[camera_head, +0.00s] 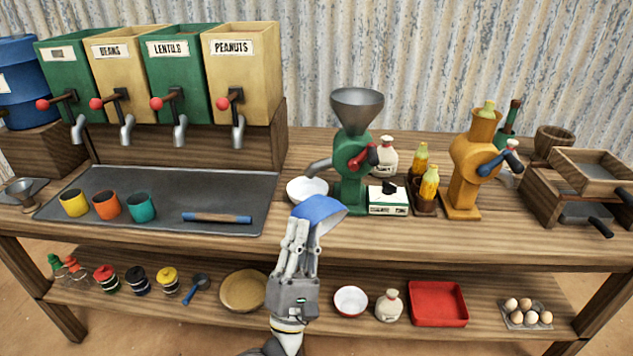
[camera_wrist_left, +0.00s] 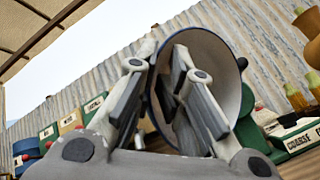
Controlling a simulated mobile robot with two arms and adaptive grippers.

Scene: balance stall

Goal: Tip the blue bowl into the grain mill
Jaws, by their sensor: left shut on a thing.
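The blue bowl (camera_head: 318,212) is held in my left gripper (camera_head: 300,232), over the front part of the table in the head view. The gripper is shut on its rim. The bowl is tilted, and in the wrist view the pale inside of the bowl (camera_wrist_left: 205,75) shows behind the fingers. I cannot tell whether it holds anything. The green grain mill (camera_head: 352,165) with a grey funnel hopper (camera_head: 357,108) and red crank stands behind the bowl, slightly right and higher. The bowl is apart from the hopper. My right gripper is not in view.
A white bowl (camera_head: 307,189) sits under the mill's spout. A labelled box (camera_head: 388,198) and corn bottles stand right of the mill, then a yellow mill (camera_head: 473,165). Dispensers (camera_head: 240,80) and a dark tray (camera_head: 160,195) with cups are at left. The front table strip is mostly clear.

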